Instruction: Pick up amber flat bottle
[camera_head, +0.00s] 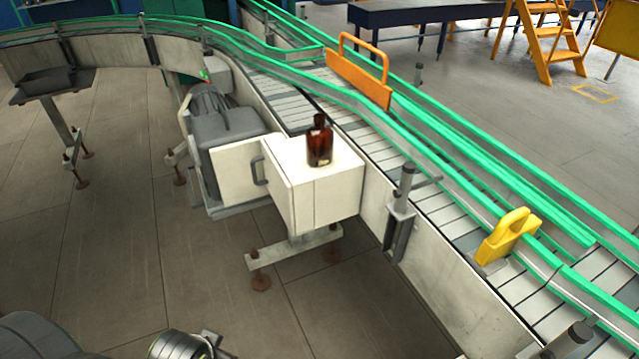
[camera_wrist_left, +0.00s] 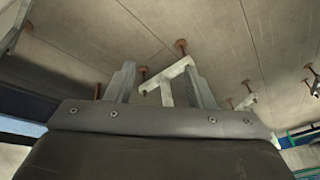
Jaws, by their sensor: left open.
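The amber flat bottle (camera_head: 320,143) stands upright on top of a white box-shaped cabinet (camera_head: 318,195) beside the conveyor, near the middle of the head view. It is dark brown glass with a short neck and a small pale label patch low down. It does not show in the left wrist view. My left gripper (camera_wrist_left: 162,80) shows there with its two grey fingers apart and nothing between them, above the floor. In the head view only parts of my own arm show at the bottom left, well away from the bottle. My right gripper is not in view.
The conveyor (camera_head: 440,205) with green rails runs behind and right of the cabinet. A yellow block with a handle (camera_head: 508,238) and an orange handled panel (camera_head: 357,72) stand on it. A grey motor (camera_head: 222,125) adjoins the cabinet's left. The floor in front (camera_head: 180,250) is clear.

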